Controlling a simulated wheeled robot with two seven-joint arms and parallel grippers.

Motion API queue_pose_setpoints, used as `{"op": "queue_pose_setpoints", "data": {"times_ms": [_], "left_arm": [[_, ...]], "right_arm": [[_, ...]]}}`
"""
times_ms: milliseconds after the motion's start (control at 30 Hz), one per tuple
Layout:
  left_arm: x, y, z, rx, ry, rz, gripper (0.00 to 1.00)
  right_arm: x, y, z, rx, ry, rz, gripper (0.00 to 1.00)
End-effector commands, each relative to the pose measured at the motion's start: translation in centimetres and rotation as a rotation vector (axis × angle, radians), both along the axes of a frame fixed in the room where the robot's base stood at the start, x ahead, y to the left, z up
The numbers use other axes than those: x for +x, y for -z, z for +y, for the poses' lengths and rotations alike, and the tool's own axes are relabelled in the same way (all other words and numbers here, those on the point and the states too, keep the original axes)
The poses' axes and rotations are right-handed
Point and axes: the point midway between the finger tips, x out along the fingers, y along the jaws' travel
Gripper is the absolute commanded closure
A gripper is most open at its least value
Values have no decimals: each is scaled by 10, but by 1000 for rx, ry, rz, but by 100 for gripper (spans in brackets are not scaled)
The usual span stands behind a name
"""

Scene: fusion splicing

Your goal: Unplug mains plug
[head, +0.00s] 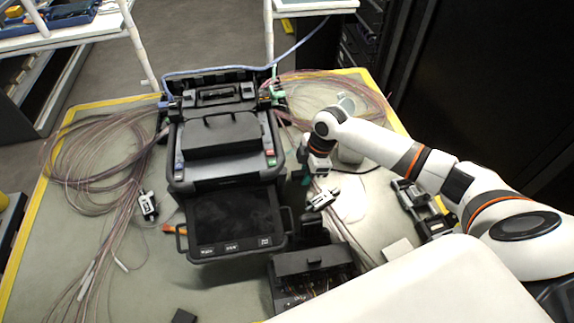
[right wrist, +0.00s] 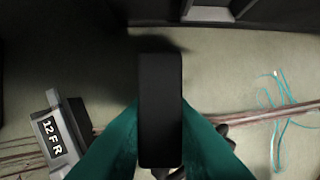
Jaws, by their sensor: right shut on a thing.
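My right gripper (head: 304,176) is beside the right side of the black splicer (head: 222,150), pointing down. In the right wrist view its teal fingers (right wrist: 160,135) are shut on a smooth black block, which looks like the mains plug (right wrist: 160,100). The block is between the fingers and covers the middle of that view. In the head view the plug is hidden by the gripper, and I cannot tell whether it is still in a socket. My left gripper is not in view.
A clip marked 12FR (right wrist: 52,138) lies near the gripper, beside pinkish fibre strands. Coiled fibres (head: 95,150) lie left of the splicer. A black box (head: 312,275) stands at the front and a black tool (head: 420,208) at the right. Bare mat shows at front left.

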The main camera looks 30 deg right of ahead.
Motion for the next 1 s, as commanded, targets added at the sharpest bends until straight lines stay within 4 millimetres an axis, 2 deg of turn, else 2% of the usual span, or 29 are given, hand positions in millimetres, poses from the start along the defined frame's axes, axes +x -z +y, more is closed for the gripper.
{"op": "queue_pose_setpoints", "data": {"times_ms": [367,400,533,567,867,1000], "left_arm": [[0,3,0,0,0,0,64],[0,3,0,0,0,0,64],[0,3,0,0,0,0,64],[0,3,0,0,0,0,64],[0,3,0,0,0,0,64],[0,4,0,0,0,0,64]], "right_arm": [[0,8,0,0,0,0,100],[0,8,0,0,0,0,79],[0,8,0,0,0,0,58],[0,8,0,0,0,0,55],[0,6,0,0,0,0,55],[0,-8,-4,-2,-1,-3,55]]}}
